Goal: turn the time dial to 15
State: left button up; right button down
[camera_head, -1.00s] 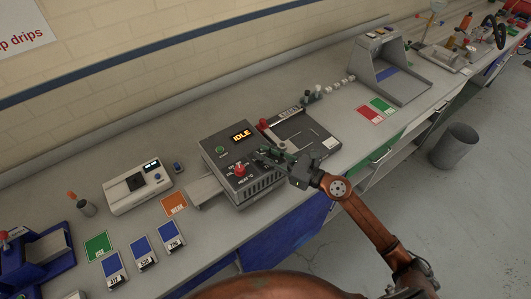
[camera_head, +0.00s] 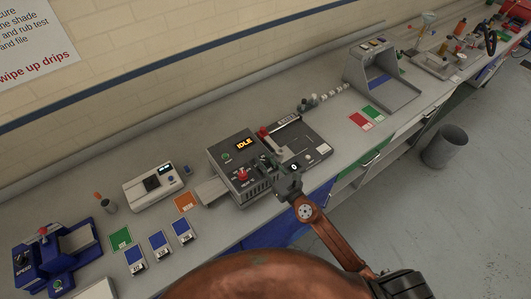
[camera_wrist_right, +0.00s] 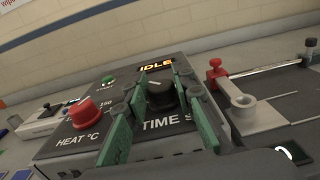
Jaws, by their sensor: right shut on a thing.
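The stenter dryer is a dark grey box (camera_head: 220,153) with a lit "IDLE" display (camera_head: 244,143). In the wrist view its sloped panel carries the black time dial (camera_wrist_right: 160,96), labelled "TIME S", with a pale pointer line on top. My right gripper (camera_head: 270,164) is over this panel. In the wrist view its green fingers (camera_wrist_right: 161,92) stand on both sides of the dial and are shut on it. The dial's number marks are hidden or too small to read. My left gripper is not in view.
A red heat knob (camera_wrist_right: 86,112) sits left of the dial, near a green start button (camera_wrist_right: 107,79). A flat dark plate with a red-knobbed lever (camera_head: 263,132) stands close on the right.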

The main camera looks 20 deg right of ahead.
jog(key=m+h+p, duration=0.2)
jog(key=h+p, duration=0.1)
jog(key=shift+r+t+h+p, duration=0.15)
jog(key=shift+t+h+p, duration=0.15)
jog(key=shift+t+p, duration=0.1)
jog(key=shift+m+h+p, duration=0.8)
jog(key=shift+m+h, duration=0.3)
jog(key=shift+h, duration=0.3)
jog(key=shift+f, duration=0.2)
jog(key=c, duration=1.6)
grip_release()
jog(key=shift+s, duration=0.15)
jog(key=s, duration=1.1)
jog(key=shift+s+a, duration=0.25)
jog(key=shift+s, duration=0.1)
